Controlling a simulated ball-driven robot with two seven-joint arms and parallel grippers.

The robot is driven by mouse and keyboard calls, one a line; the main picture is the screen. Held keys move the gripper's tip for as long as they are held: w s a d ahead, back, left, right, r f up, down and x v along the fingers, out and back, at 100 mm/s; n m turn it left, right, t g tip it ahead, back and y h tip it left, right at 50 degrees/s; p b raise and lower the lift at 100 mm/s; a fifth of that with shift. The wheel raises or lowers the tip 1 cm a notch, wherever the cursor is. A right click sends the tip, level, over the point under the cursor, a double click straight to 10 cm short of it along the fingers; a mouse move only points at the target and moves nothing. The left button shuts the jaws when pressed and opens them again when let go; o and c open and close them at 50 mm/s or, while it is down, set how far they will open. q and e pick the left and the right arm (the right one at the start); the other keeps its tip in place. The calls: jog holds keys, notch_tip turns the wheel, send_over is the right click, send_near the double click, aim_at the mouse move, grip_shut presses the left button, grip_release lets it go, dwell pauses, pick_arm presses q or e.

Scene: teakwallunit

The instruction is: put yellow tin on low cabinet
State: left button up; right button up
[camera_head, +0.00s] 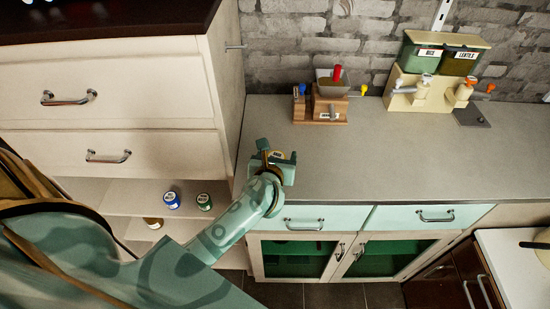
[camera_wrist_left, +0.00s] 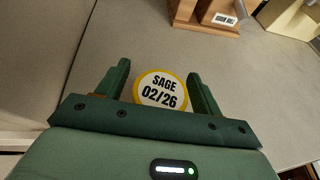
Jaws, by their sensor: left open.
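The yellow tin (camera_wrist_left: 162,90) has a yellow rim and a white lid reading "SAGE 02/26". In the left wrist view it sits between the two fingers of my left gripper (camera_wrist_left: 160,85), which are open, with a small gap visible on the right. In the head view my left gripper (camera_head: 278,157) is over the front left part of the low cabinet's grey top (camera_head: 360,165), and the tin's pale lid (camera_head: 278,154) shows between the fingers. The tin appears to stand on the top; its base is hidden. My right gripper is not in view.
A wooden grinder (camera_head: 322,105) stands at the back of the top. The top's middle is clear.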

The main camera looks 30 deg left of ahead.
pick_arm(q)
jog(key=v, duration=1.2)
jog(key=shift+p, duration=0.4)
